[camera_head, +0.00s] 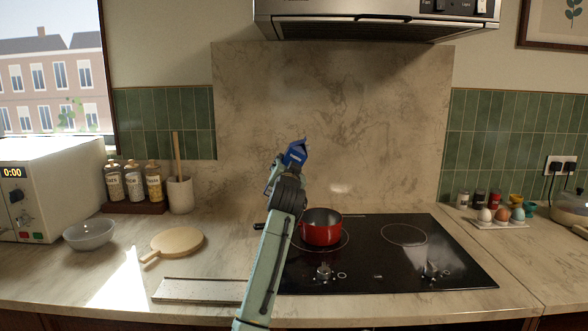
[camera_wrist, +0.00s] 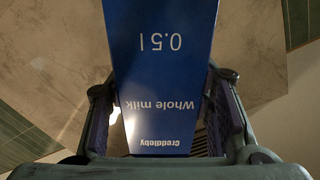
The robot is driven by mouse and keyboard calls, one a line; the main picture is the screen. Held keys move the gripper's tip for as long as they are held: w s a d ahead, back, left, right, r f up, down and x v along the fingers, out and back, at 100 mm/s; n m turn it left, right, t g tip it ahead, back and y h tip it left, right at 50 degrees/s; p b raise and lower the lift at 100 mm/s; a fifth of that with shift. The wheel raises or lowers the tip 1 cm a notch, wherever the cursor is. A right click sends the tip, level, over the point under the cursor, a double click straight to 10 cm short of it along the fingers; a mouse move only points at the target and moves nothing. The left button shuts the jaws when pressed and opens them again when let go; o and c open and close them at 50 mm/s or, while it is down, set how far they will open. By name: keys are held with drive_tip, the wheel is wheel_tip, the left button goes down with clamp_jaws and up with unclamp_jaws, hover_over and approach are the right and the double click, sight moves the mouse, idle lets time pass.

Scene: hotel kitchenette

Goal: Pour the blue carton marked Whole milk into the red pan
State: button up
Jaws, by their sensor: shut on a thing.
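The blue carton (camera_head: 296,152) is held up above the cooktop, just to the upper left of the red pan, and looks tilted. In the wrist view the carton (camera_wrist: 165,60) fills the middle, its "Whole milk" and "0.5 l" print upside down. My gripper (camera_head: 277,170) is shut on it; the wrist view shows a finger on each side of the carton (camera_wrist: 163,115). The red pan (camera_head: 321,233) stands on the left part of the black cooktop. My arm hides part of the area left of the pan. I cannot see the pan's contents or any flow of milk.
The black cooktop (camera_head: 385,265) has a free burner at right. Eggs in a holder (camera_head: 499,222) and small jars stand further right. At left are a wooden board (camera_head: 177,242), a bowl (camera_head: 90,235), a utensil crock (camera_head: 180,195) and a microwave (camera_head: 45,190). The hood (camera_head: 375,22) hangs above.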

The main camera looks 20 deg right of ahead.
drive_tip(key=shift+w+a+m, duration=0.1)
drive_tip(key=shift+a+m, duration=0.25)
drive_tip(key=shift+m, duration=0.25)
drive_tip(key=shift+d+f, duration=0.1)
drive_tip(key=shift+f, duration=0.75)
drive_tip(key=shift+m, duration=0.5)
drive_tip(key=shift+a+f, duration=0.2)
drive_tip(key=shift+f, duration=1.8)
drive_tip(key=m, duration=0.1)
drive_tip(key=a+f+m, duration=0.1)
drive_tip(key=m, duration=0.1)
drive_tip(key=shift+w+f, duration=0.15)
drive_tip(key=shift+f, duration=0.15)
drive_tip(key=shift+f+m, duration=0.35)
drive_tip(key=shift+m, duration=0.25)
drive_tip(key=shift+f+m, duration=0.1)
drive_tip(key=shift+m, duration=0.6)
